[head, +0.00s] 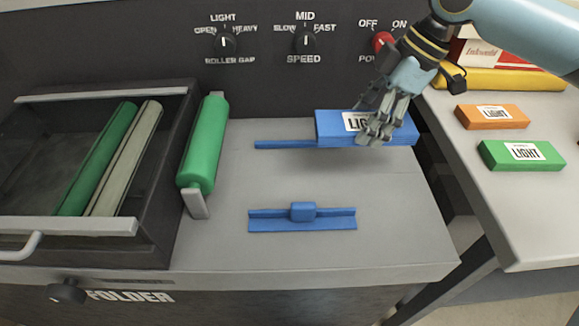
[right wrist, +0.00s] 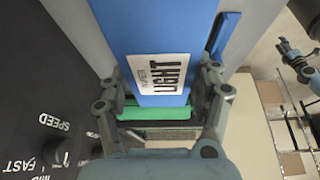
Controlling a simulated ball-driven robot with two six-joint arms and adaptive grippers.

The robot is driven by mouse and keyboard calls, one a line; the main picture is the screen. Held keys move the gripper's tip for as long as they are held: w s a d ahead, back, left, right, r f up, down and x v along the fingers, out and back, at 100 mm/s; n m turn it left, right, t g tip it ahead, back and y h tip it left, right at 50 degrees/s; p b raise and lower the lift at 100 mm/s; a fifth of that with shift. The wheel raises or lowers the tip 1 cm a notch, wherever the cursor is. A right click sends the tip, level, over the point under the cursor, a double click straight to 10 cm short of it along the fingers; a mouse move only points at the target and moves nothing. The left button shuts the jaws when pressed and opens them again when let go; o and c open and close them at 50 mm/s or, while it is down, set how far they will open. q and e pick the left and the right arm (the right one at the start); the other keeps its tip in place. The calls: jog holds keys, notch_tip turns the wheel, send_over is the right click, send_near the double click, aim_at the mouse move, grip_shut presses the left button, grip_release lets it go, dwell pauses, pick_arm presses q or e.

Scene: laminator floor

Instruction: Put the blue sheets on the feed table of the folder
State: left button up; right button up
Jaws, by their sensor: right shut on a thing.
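The blue sheets (head: 335,129), a flat block with a white LIGHT label, are at the back right of the grey feed table (head: 220,250). My right gripper (head: 379,125) is shut on their right part. In the right wrist view the blue sheets (right wrist: 145,30) lie between the two fingers. They are in line with the blue back guide (head: 283,144), covering its right part. I cannot tell whether they touch the table. The front blue guide (head: 302,213) is bare.
A green roller (head: 206,142) edges the feed table on the left, beside an open tray (head: 70,227) with rollers. Orange (head: 491,116) and green (head: 521,155) LIGHT packs lie on the right-hand table (head: 520,220), across a gap. A dark knob panel (head: 270,85) stands behind.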

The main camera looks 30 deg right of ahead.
aim_at(351, 122)
jog(key=a, duration=0.1)
jog(key=w+a+f, duration=0.1)
jog(key=a, duration=0.1)
jog(key=shift+w+f, duration=0.35)
jog(key=shift+f, duration=0.05)
jog(key=w+a+f, duration=0.1)
jog(key=a+f, duration=0.1)
jog(key=w+a+f, duration=0.1)
jog(key=a+f, duration=0.1)
jog(key=f, duration=0.1)
jog(key=w+a+f, duration=0.1)
jog(key=a+f, duration=0.1)
jog(key=f, duration=0.1)
jog(key=shift+w+a+f+p, duration=0.15)
jog(key=shift+w+a+p, duration=0.1)
jog(key=shift+w+p, duration=0.15)
pick_arm(q)
jog(key=shift+r, duration=0.35)
pick_arm(e)
jog(key=shift+f, duration=0.2)
jog(key=o, duration=1.4)
jog(key=shift+f, duration=0.1)
